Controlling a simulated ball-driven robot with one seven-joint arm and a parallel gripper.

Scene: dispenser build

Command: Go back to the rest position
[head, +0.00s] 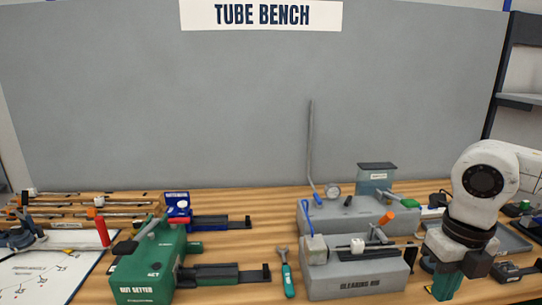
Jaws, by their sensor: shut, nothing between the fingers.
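My arm comes in from the right edge, with its white and black wrist over the right part of the bench. My gripper (452,276) points down at the lower right, beside the right end of the grey cleaning rig (352,284). It is shut and holds nothing. Its fingertips are small and partly hard to make out against the dark and green parts there.
The wooden bench (258,262) holds a green nut setter (148,280) at left and a green-handled wrench (287,277) in the middle. A white sheet (48,276) lies far left.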

